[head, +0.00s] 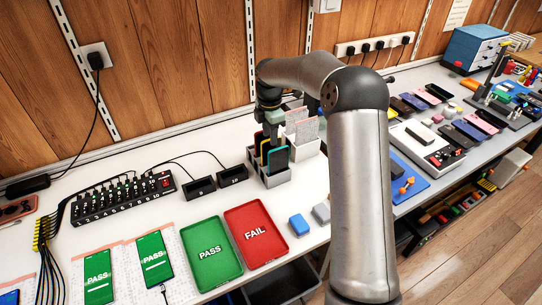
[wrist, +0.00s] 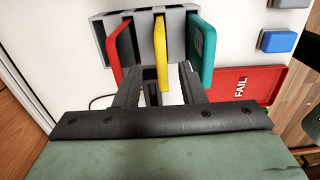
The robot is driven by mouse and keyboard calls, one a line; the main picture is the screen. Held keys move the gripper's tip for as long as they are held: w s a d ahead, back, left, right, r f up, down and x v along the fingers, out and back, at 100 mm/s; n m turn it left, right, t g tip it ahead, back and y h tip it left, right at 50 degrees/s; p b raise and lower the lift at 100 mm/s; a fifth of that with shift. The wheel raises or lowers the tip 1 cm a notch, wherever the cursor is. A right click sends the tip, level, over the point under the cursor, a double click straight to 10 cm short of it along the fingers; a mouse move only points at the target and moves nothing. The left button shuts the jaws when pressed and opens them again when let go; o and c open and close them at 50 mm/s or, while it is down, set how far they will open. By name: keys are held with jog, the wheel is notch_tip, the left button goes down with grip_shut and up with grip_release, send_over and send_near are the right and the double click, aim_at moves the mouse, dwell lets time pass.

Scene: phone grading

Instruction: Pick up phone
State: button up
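A grey slotted rack (head: 277,181) holds three upright phones. In the wrist view, the rack (wrist: 145,20) holds a red phone (wrist: 118,45), a yellow phone (wrist: 161,55) and a teal phone (wrist: 201,50), side by side with gaps between them. My gripper (wrist: 158,68) is open. Its two fingers reach into the gaps on either side of the yellow phone, and clearance shows on both sides of it. In the head view my gripper (head: 271,130) is over the rack, with the teal phone (head: 279,159) in front. My gripper and the phones partly hide each other there.
A green PASS tray (head: 211,275) and a red FAIL tray (head: 255,255) lie in front of the rack. Blue (head: 299,225) and grey (head: 321,213) blocks sit to the right. Two black holders (head: 232,177) stand to the left.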

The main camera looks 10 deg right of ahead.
jog(key=f, duration=0.2)
jog(key=f+p, duration=0.1)
jog(key=f, duration=0.2)
jog(key=shift+s+d+f, duration=0.1)
jog(key=shift+d, duration=0.1)
grip_shut()
